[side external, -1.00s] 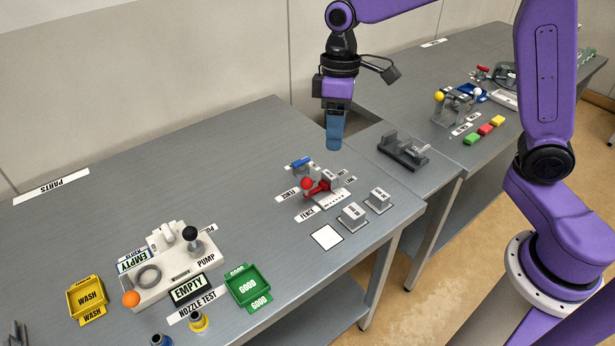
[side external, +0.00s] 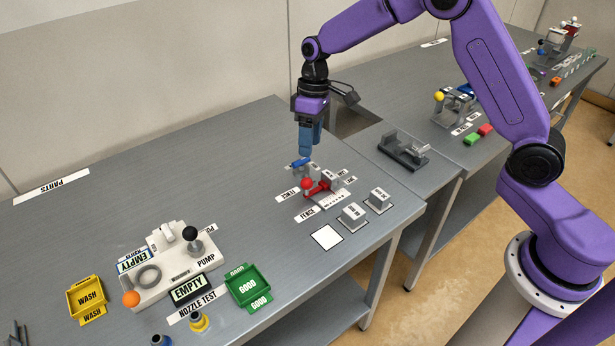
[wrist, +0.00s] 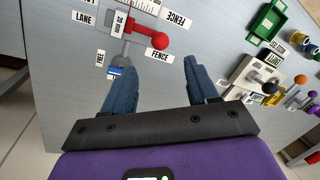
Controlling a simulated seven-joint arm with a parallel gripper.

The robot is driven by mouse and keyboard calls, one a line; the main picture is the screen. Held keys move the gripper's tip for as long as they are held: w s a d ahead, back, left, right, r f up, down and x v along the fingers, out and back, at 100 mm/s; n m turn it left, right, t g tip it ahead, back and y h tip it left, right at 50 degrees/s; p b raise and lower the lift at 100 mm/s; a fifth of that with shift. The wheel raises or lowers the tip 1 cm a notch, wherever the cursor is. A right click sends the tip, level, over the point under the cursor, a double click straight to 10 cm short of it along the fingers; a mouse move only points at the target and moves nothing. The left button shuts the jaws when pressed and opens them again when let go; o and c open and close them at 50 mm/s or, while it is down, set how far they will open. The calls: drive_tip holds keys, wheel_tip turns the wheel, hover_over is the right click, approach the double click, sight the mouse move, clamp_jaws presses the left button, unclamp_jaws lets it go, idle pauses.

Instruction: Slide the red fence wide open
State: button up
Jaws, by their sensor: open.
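The red fence (side external: 320,187) is a short red bar with a round red knob (side external: 307,183) at its left end. It sits on a small grey and white fixture with a printed scale, near the table's right end. It also shows in the wrist view (wrist: 140,32), its red knob between and beyond my fingertips. My gripper (side external: 305,153) points down above the back of the fixture, close to a blue handle (side external: 299,163). In the wrist view my two blue fingers (wrist: 158,70) are spread apart with nothing between them. The fence is apart from the fingers.
FENCE labels (side external: 308,214) lie beside the fixture. Two grey blocks (side external: 353,216) (side external: 378,200) and a white square (side external: 327,237) are in front of it. A dark grey fixture (side external: 404,150) stands to the right. A pump board (side external: 165,265) and green tray (side external: 248,287) are left.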

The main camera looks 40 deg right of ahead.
sight(307, 178)
drive_tip(key=f, duration=0.3)
drive_tip(key=a+f, duration=0.1)
drive_tip(key=f, duration=0.2)
drive_tip(key=s+f, duration=0.1)
drive_tip(key=f, duration=0.3)
drive_tip(key=shift+s+a+f, duration=0.1)
drive_tip(key=shift+a, duration=0.25)
clamp_jaws()
drive_tip(key=shift+a, duration=2.15)
